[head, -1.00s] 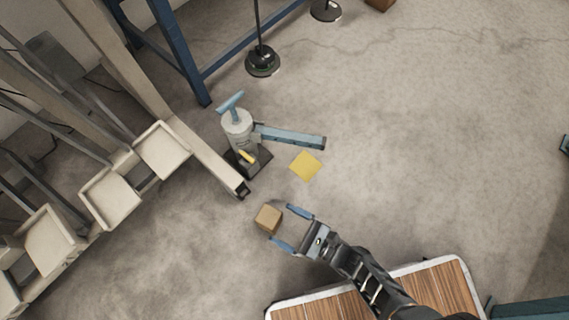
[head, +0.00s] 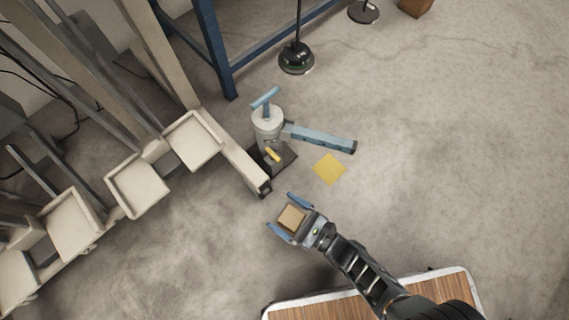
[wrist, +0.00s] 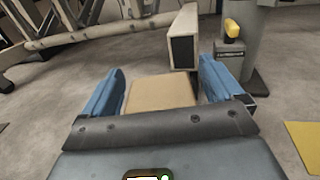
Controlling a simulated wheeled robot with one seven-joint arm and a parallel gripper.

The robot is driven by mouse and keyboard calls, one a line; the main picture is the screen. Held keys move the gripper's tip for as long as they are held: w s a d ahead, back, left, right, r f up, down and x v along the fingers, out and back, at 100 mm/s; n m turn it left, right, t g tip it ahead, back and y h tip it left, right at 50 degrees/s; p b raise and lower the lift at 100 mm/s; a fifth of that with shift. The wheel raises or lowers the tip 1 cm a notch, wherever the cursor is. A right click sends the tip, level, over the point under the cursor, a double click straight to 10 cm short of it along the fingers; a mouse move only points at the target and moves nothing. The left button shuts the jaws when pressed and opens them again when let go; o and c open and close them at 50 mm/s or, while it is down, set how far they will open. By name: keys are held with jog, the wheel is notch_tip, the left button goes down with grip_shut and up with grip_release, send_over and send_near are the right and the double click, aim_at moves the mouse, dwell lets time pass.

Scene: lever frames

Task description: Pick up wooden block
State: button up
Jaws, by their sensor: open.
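The wooden block (head: 291,218) is a small tan cube low in the middle of the head view. My gripper (head: 284,213) is open, with its two blue fingers on either side of the block. In the wrist view the block (wrist: 160,92) lies between the fingers, its near part hidden behind the dark gripper palm. A narrow gap shows beside each finger there, so the fingers do not appear to press on it. What the block rests on cannot be seen clearly.
A grey post with a blue handle and lever (head: 268,130) stands just beyond my gripper. A beige frame's end (head: 262,186) is close to the fingers. A yellow square (head: 329,169) lies on the floor to the right. Open floor (head: 450,160) extends right.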

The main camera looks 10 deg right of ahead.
jog(key=shift+c, duration=0.3)
jog(key=c, duration=1.7)
